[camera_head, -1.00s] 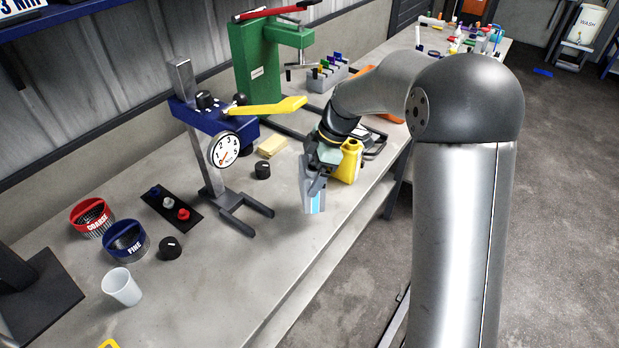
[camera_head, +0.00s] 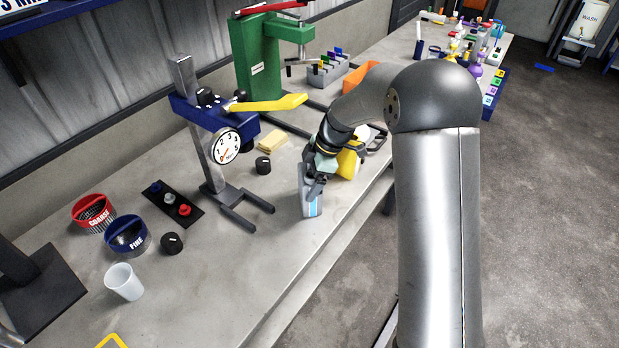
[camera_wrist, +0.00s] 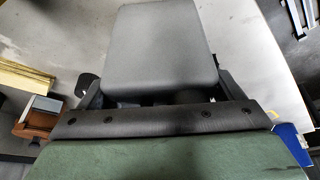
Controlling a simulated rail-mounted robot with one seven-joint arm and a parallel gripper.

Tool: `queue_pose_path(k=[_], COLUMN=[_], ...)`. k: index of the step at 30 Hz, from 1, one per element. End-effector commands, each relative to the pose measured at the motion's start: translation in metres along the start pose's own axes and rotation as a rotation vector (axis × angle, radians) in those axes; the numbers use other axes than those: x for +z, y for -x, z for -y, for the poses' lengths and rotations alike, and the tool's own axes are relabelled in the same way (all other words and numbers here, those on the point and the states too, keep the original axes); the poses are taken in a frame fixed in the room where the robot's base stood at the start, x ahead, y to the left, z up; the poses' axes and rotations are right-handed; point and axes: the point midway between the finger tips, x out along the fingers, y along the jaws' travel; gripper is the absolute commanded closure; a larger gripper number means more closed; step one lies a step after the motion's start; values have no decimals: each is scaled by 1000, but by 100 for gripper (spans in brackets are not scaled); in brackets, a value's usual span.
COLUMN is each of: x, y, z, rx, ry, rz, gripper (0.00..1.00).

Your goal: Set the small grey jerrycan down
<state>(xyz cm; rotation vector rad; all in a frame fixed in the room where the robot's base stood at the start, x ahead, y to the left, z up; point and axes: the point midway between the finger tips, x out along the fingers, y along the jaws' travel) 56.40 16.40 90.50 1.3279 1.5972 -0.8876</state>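The small grey jerrycan (camera_head: 304,201), with a blue and white label on its side, is held by my gripper (camera_head: 315,182) over the bench in front of the dial stand. In the wrist view my gripper (camera_wrist: 163,97) is shut on the jerrycan, whose plain grey face (camera_wrist: 158,48) fills the space between and beyond the fingers. It is roughly upright with its lower end at or just above the bench top (camera_head: 262,268); I cannot tell whether it touches. My gripper hides its top in the head view.
The blue dial stand (camera_head: 225,146) with its dark forked foot is to the left. A yellow container (camera_head: 350,162) stands just behind my gripper. A black knob (camera_head: 263,165) and yellow sponge (camera_head: 272,142) lie behind. The bench front is clear. A white cup (camera_head: 124,282) is front left.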

Motion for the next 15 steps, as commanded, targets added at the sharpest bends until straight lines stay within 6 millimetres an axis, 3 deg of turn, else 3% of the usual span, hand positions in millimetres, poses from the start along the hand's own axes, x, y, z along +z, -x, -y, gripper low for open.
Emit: queue_pose_path(k=[10,15], x=[-2,0], y=[4,24], z=[0,-1], rx=[0,5], ry=[0,1], rz=[0,0], gripper=[0,0])
